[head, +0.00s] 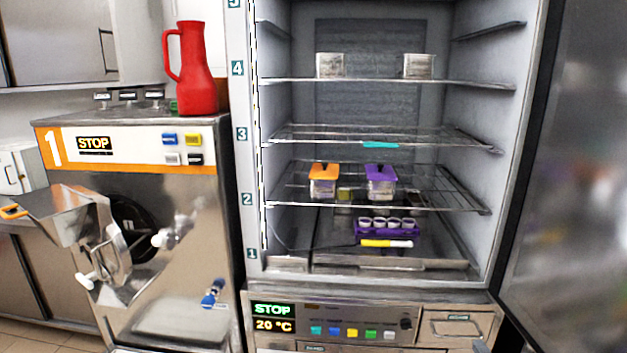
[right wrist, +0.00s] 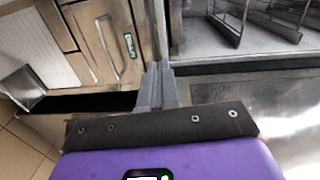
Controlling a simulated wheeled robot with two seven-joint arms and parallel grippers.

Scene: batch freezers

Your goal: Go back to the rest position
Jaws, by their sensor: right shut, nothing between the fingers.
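My right gripper (right wrist: 156,72) shows in the right wrist view with its grey fingers together and nothing between them. Its dark mounting plate and purple body fill the lower part of that view. It is apart from the cabinet fronts and the freezer edge behind it. In the head view no gripper shows clearly; only a small pale part shows at the bottom edge on the right. My left gripper is not in view.
The open freezer (head: 248,200) holds two lidded boxes, orange (head: 323,172) and purple (head: 381,174), a purple rack (head: 372,231) and two metal tins on its shelves. Its door (head: 575,170) stands open at right. A batch machine (head: 185,290) with a red jug (head: 193,75) stands left.

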